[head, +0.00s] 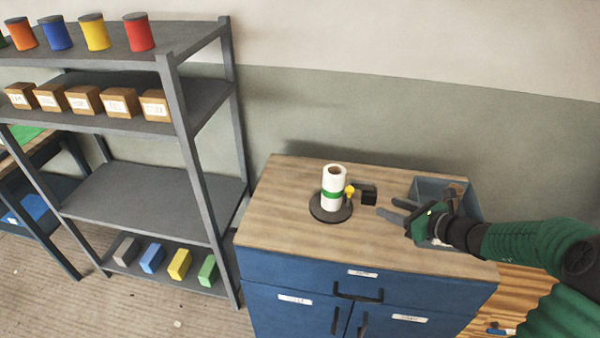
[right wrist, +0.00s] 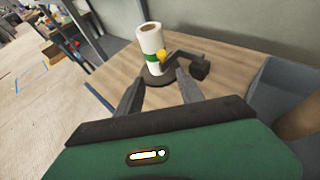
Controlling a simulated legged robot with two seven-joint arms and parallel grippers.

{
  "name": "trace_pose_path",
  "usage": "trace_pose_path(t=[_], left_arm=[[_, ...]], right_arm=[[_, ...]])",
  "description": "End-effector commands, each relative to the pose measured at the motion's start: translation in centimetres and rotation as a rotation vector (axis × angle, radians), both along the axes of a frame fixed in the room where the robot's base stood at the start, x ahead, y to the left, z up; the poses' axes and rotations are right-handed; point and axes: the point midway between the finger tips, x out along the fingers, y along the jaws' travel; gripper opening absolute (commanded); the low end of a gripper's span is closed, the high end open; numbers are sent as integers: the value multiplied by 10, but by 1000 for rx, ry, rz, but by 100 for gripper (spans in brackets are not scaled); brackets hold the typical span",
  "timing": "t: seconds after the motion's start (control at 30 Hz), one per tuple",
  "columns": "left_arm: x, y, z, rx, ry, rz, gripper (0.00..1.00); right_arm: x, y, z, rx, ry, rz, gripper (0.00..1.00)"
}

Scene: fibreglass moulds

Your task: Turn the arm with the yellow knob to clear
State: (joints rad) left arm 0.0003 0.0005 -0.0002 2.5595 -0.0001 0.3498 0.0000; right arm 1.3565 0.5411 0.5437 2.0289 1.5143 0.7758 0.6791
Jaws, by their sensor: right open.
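The yellow knob (head: 350,190) sits at the right side of a white roll (head: 335,178) with a green band. The roll stands upright on a round black base (head: 331,208) on the cabinet top. A dark arm with a black block (head: 369,195) shows just right of the knob. In the right wrist view the knob (right wrist: 161,57) is in front of the roll (right wrist: 150,40), and the dark arm runs right to the block (right wrist: 200,68). My right gripper (head: 392,210) is open and empty, right of the block and apart from it. My left gripper is not in view.
A grey-blue bin (head: 427,186) stands at the cabinet's right, behind and beside my right gripper. The wooden cabinet top (head: 285,205) is clear left of the roll. A grey shelf rack (head: 190,150) with cans, boxes and blocks stands at the left.

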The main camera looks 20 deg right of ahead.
Motion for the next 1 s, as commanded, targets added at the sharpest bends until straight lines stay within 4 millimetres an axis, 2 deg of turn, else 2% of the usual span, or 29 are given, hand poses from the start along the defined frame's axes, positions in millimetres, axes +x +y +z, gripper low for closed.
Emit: trace_pose_path(t=[0.03,0.17,0.5,0.7,0.83,1.0], left_arm=[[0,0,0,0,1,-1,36],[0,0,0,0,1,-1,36],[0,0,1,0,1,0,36],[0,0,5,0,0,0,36],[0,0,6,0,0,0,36],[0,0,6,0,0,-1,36]], right_arm=[[0,-6,3,16,-11,-23,45],[15,-2,-3,21,-12,-23,45],[96,20,-38,17,-6,-18,45],[135,27,-56,16,-5,-20,45],[149,30,-63,15,-6,-21,45],[154,32,-66,13,-4,-21,45]])
